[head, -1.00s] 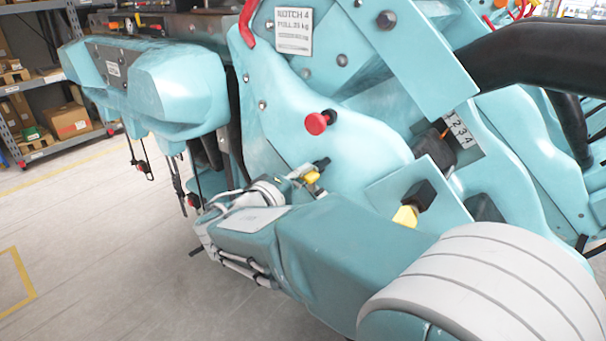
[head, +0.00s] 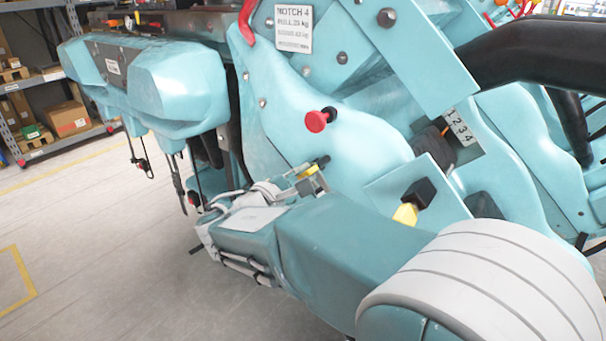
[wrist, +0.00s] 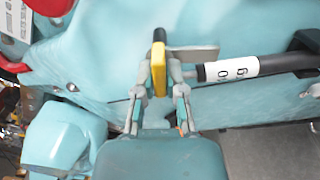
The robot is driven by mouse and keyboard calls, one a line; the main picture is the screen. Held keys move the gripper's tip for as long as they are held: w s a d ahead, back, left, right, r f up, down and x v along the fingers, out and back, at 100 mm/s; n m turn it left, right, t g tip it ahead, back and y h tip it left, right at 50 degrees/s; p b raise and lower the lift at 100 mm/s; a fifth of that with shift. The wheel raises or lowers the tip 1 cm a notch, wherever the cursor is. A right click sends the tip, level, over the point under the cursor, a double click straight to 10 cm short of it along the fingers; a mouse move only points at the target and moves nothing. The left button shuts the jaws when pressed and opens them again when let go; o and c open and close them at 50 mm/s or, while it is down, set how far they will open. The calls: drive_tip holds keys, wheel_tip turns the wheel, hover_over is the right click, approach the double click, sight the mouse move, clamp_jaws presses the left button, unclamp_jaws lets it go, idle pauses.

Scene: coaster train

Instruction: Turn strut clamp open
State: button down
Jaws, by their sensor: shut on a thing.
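The strut clamp's lever (wrist: 159,66) is yellow with a black end and stands upright between my fingertips in the wrist view. My gripper (wrist: 159,78) is shut on it, one finger on each side. In the head view the yellow lever (head: 307,172) shows small beside the teal body panel, and my gripper (head: 312,184) reaches it from the lower left. A grey plate (wrist: 193,53) sits just right of the lever. The dark strut rod (wrist: 285,64) with a white label runs right from there. The clamp's body is partly hidden by my fingers.
A red knob (head: 316,121) sticks out of the panel above my gripper. A yellow-and-black knob (head: 406,213) sits to the right, close above my arm. Cables with handles hang at the left. The floor (head: 90,230) at lower left is clear.

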drive_tip(key=shift+f+n, duration=0.3)
drive_tip(key=shift+n, duration=0.3)
drive_tip(key=c, duration=0.7)
unclamp_jaws()
drive_tip(key=shift+r, duration=0.1)
drive_tip(key=v, duration=1.2)
drive_tip(key=shift+w+a, duration=0.1)
drive_tip(key=shift+a, duration=0.05)
